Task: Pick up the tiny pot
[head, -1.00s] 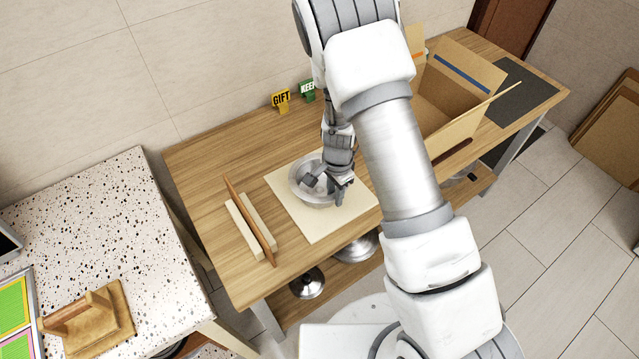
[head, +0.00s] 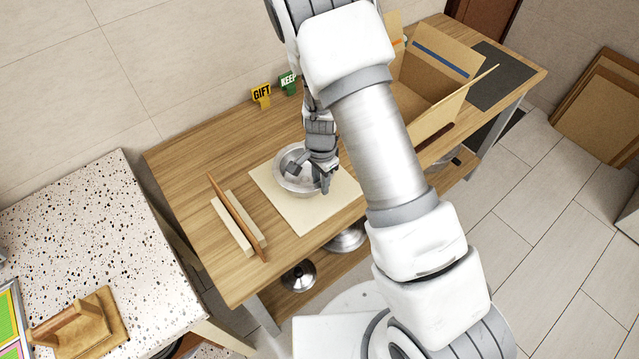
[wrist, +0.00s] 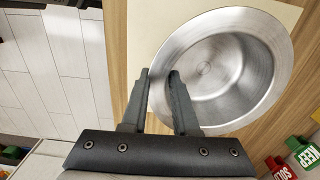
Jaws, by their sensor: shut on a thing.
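The tiny pot (head: 294,184) is a round, shiny silver metal bowl shape, upright over the cream square mat (head: 305,217) on the wooden table. My gripper (head: 309,177) reaches down onto its right side and is shut on its wall, one finger inside and one outside. The wrist view shows the pot (wrist: 228,75) empty, with its near-left rim between the two fingers of my gripper (wrist: 160,76). I cannot tell whether its base touches the mat. My gripper hides part of the pot in the head view.
A wooden board in a rack (head: 238,219) stands left of the mat. Yellow GIFT (head: 261,95) and green KEEP (head: 288,82) signs stand at the back. An open cardboard box (head: 437,82) is at the right. A speckled counter (head: 70,235) is at left.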

